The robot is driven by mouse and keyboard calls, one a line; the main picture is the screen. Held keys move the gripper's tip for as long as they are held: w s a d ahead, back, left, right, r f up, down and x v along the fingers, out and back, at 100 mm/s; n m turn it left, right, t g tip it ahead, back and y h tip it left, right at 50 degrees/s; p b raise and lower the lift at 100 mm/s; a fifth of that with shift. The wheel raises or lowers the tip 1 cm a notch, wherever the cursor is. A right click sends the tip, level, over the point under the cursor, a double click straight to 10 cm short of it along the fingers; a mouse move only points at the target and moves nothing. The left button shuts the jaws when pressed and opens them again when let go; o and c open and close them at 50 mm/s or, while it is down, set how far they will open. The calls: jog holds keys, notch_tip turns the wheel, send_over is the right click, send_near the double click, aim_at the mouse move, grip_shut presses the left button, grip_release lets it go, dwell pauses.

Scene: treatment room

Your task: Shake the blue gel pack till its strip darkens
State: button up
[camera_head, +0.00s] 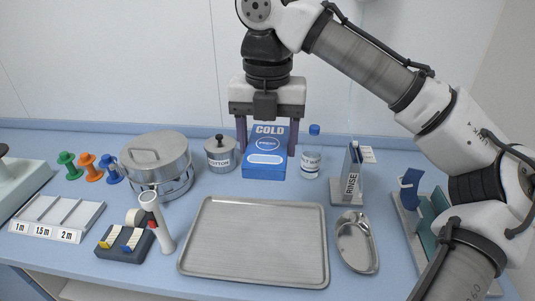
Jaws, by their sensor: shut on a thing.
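The blue gel pack (264,173) is upright below my wrist, with the word COLD at its top and a pale white strip (266,159) on its lower front. My gripper (266,149) points down and is shut on the pack, one finger at each side. Whether the pack's bottom touches the counter or hangs just above it, I cannot tell. The strip faces the camera and looks light, not dark.
A metal tray (258,279) lies in front, with a kidney dish (347,250) to its right. A cotton jar (218,158) and clear bottle (311,162) flank the pack. A rinse stand (342,194) is right; a steel pot (160,174) is left.

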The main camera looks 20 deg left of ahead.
aim_at(267, 145)
notch_tip(267, 145, up, 3)
jog(key=shift+s+f, duration=0.1)
notch_tip(267, 145, down, 6)
jog(key=shift+f, duration=0.25)
notch_tip(267, 145, up, 7)
jog(key=shift+s+f, duration=0.15)
jog(key=f, duration=0.6)
jog(key=shift+w+f, duration=0.35)
jog(key=shift+f, duration=0.05)
jog(key=shift+s+r, duration=0.3)
jog(key=shift+s, duration=0.1)
jog(key=shift+w+f, duration=0.15)
jog(key=shift+w, duration=0.1)
jog(key=shift+s, duration=0.1)
dwell(2.3)
